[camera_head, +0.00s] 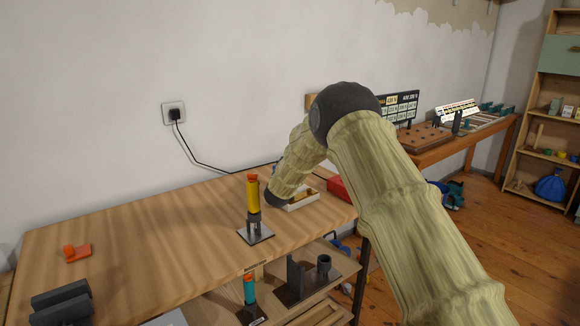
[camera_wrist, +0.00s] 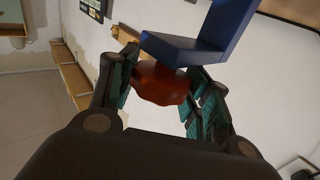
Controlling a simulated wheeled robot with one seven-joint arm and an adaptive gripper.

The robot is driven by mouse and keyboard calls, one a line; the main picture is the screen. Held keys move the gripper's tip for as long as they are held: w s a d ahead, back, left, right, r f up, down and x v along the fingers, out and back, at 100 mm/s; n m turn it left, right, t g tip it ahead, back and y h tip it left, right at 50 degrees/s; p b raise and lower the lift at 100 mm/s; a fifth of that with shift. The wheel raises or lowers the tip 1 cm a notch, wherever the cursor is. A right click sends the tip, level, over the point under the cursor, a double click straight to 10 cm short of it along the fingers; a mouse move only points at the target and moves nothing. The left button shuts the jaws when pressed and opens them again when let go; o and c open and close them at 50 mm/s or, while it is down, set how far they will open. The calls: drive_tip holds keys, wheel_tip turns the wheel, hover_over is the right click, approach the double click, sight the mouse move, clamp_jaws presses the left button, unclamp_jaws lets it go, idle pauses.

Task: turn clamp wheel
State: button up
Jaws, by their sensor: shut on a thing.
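The red clamp wheel (camera_wrist: 160,86), with a lobed rim, is in the middle of the wrist view. It sits against a blue angled clamp body (camera_wrist: 195,50) that reaches up past the top edge. My gripper (camera_wrist: 163,76) has its dark fingers with teal pads on both sides of the wheel and is shut on it. In the head view my sleeved arm hides the wheel and the gripper's fingers. The wheel's turn angle cannot be told.
The wooden workbench (camera_head: 150,235) carries a yellow and orange tool on a stand (camera_head: 253,195), a white tray (camera_head: 303,200), a red box (camera_head: 340,188) and an orange piece (camera_head: 77,252). A black cable runs from the wall socket (camera_head: 174,112). The bench's left middle is clear.

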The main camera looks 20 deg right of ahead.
drive_tip(key=shift+r, duration=0.1)
drive_tip(key=o, duration=1.1)
drive_tip(key=shift+c, duration=0.2)
drive_tip(key=shift+s, duration=0.1)
drive_tip(key=v, duration=1.1)
drive_tip(key=shift+s+a, duration=0.2)
drive_tip(key=shift+s, duration=0.15)
